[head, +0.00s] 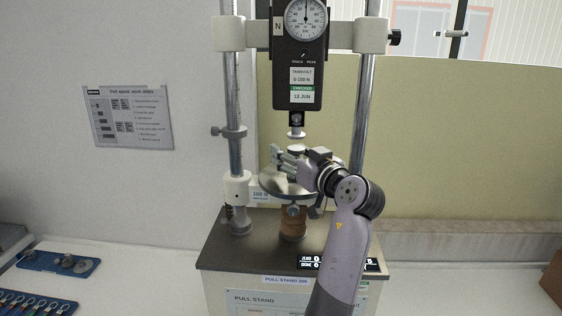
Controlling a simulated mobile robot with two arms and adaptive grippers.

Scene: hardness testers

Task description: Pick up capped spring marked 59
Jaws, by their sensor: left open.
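My left gripper (283,161) is open, its fingers pointing left over the round metal plate (271,187) of the pull stand. A small pale disc (297,148) shows just behind and above the fingers, under the gauge's tip. It may be the cap of a spring, but its lower part is hidden by my gripper and no number can be read. I cannot tell whether the fingers touch it. No mark 59 is legible anywhere. My right gripper is not in view.
The force gauge (298,50) hangs between two upright posts (234,100), with its tip (297,134) just above the disc. The stand's base (262,230) is below. Blue trays (58,264) with small parts lie at lower left. A brown box (553,280) is at the right edge.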

